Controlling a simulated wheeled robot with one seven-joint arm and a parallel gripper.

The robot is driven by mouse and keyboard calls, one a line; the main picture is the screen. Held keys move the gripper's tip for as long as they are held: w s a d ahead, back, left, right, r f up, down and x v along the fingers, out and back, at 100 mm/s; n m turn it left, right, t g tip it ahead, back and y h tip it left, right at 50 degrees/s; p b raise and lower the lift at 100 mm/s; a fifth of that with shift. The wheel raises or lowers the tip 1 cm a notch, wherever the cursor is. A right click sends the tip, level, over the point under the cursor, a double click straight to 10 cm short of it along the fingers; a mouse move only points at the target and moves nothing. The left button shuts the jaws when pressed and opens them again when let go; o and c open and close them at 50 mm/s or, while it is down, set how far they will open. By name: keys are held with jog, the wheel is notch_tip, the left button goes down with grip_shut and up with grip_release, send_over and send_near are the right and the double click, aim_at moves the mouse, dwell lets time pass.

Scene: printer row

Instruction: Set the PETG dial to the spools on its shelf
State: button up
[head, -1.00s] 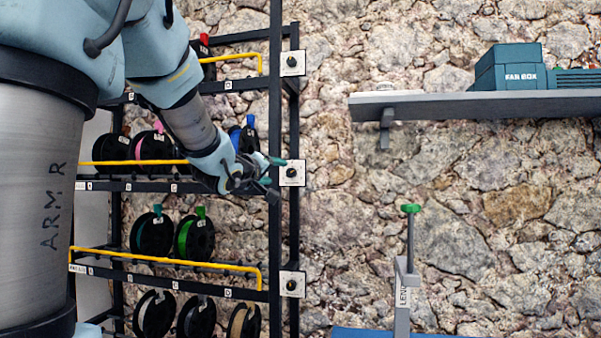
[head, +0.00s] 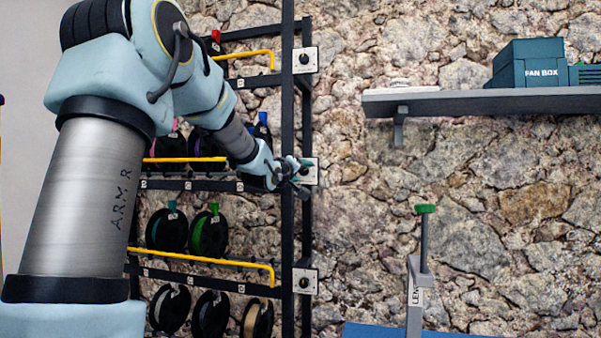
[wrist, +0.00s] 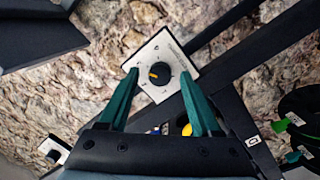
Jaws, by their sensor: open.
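My gripper (head: 297,178) is at the rack's middle dial plate (head: 309,165) and partly covers it. In the wrist view the open gripper (wrist: 160,80) has a green finger on each side of the black dial (wrist: 162,74), apparently not clamping it. An orange pointer shows on the dial, which sits on a white plate (wrist: 147,55). The plate's lettering is too small to read, so I cannot confirm it says PETG. On the middle shelf, a spool with a blue clip (head: 262,124) and darker spools (head: 203,141) show, partly hidden by my arm.
Another dial plate (head: 305,60) is above and one (head: 305,281) below. Yellow rails (head: 205,257) front the shelves; a black post (head: 288,230) stands beside the dials. At right are a wall shelf (head: 480,101) with a FAN BOX (head: 530,64) and a green-topped stand (head: 424,235).

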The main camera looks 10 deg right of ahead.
jog(key=shift+c, duration=0.2)
grip_shut()
jog(key=shift+m, duration=0.3)
jog(key=m+b, duration=0.3)
jog(key=m, duration=0.2)
jog(key=shift+f+y, duration=0.1)
jog(key=shift+y, duration=0.2)
jog(key=m+b, duration=0.2)
jog(key=m, duration=0.3)
jog(key=shift+m+y, duration=0.3)
jog(key=shift+y, duration=0.1)
dwell(0.5)
